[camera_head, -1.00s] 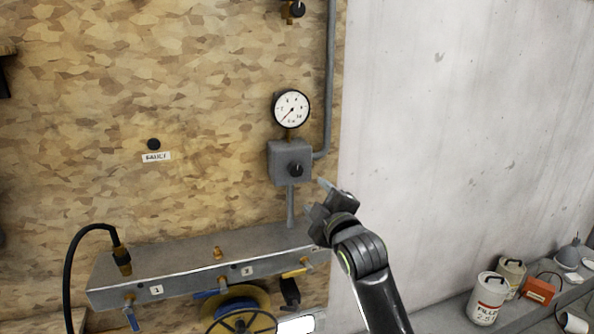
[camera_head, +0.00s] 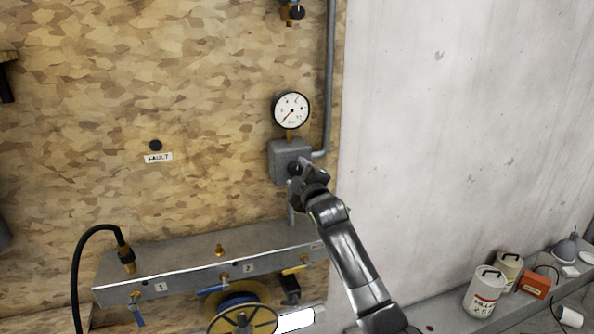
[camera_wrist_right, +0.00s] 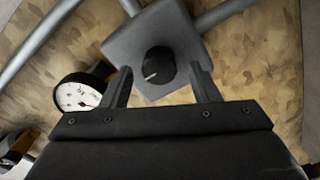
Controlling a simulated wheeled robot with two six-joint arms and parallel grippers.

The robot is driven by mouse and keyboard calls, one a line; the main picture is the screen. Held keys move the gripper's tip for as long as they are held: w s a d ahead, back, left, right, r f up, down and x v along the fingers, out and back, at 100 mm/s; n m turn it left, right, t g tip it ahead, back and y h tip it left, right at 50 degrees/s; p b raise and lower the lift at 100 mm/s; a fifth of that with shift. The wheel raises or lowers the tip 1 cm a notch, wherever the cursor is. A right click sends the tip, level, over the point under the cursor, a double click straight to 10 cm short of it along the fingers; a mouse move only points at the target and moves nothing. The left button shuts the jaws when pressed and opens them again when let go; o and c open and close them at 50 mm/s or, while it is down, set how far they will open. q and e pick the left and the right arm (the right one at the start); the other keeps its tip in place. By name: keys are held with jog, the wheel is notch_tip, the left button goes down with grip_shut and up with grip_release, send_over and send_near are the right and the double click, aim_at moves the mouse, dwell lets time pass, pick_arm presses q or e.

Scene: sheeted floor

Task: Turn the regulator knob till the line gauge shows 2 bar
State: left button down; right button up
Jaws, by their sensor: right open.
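The line gauge (camera_head: 291,110) is a round white dial with a black rim on the board; its red needle points to the lower left, and its numbers are too small to read surely. Below it is the grey regulator box (camera_head: 279,150). The black regulator knob (camera_wrist_right: 158,64) with a pale pointer line sits on the box's face. My right gripper (camera_wrist_right: 161,78) is open, with one finger to each side of the knob, and I cannot tell whether they touch it. In the head view my right gripper (camera_head: 305,172) covers most of the knob. My left gripper is not in view.
A grey manifold (camera_head: 215,265) with valves, a black hose and a yellow reel is below. A grey pipe (camera_head: 329,80) runs up beside the gauge. Paint cans (camera_head: 485,290) and an orange box (camera_head: 534,285) stand at the lower right. The white wall is clear.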

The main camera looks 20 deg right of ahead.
jog(key=shift+w, duration=0.7)
jog(key=shift+c, duration=0.3)
jog(key=c, duration=0.9)
